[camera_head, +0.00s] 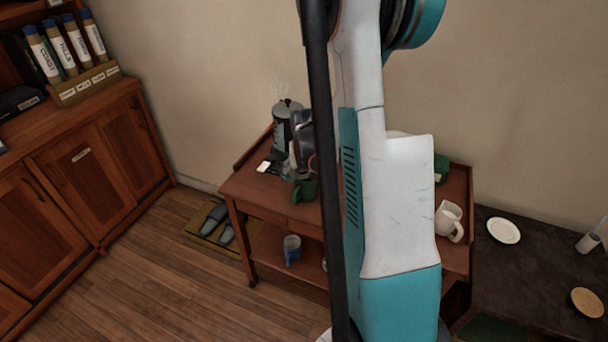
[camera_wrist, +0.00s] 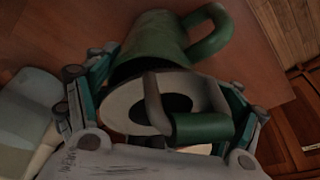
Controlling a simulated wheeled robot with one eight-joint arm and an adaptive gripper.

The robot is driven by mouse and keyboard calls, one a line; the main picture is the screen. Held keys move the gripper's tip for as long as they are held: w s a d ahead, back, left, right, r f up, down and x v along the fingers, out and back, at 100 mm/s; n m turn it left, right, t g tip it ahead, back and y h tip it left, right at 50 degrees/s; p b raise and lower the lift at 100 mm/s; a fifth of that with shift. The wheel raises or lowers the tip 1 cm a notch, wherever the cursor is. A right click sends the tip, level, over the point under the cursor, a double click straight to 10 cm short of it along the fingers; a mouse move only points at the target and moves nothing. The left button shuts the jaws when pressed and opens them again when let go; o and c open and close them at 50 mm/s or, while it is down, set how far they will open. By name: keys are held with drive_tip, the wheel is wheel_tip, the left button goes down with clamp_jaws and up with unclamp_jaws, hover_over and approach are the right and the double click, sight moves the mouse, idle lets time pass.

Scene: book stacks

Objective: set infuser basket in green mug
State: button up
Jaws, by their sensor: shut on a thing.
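The green mug (camera_wrist: 158,38) stands on the brown cart top in the wrist view, its handle (camera_wrist: 212,30) toward the upper right. The infuser basket (camera_wrist: 122,102) shows as a pale round rim with a dark centre, a grey bracket and a green grip (camera_wrist: 200,128). My gripper (camera_wrist: 172,92) is shut on the basket, with a teal finger on each side. The basket overlaps the mug's dark mouth, and I cannot tell whether any of it is inside. In the head view the green mug (camera_head: 304,190) shows small below my gripper (camera_head: 303,150); the basket is not clear there.
A blue mug (camera_head: 292,250) is on the lower shelf. My arm hides the cart's middle.

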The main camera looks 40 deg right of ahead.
drive_tip(key=shift+s+f, duration=0.1)
drive_tip(key=shift+f, duration=0.05)
drive_tip(key=o, duration=1.8)
drive_tip(key=shift+c, duration=0.3)
drive_tip(key=shift+o, duration=0.2)
drive_tip(key=shift+r+p, duration=2.8)
drive_tip(key=shift+r, duration=1.3)
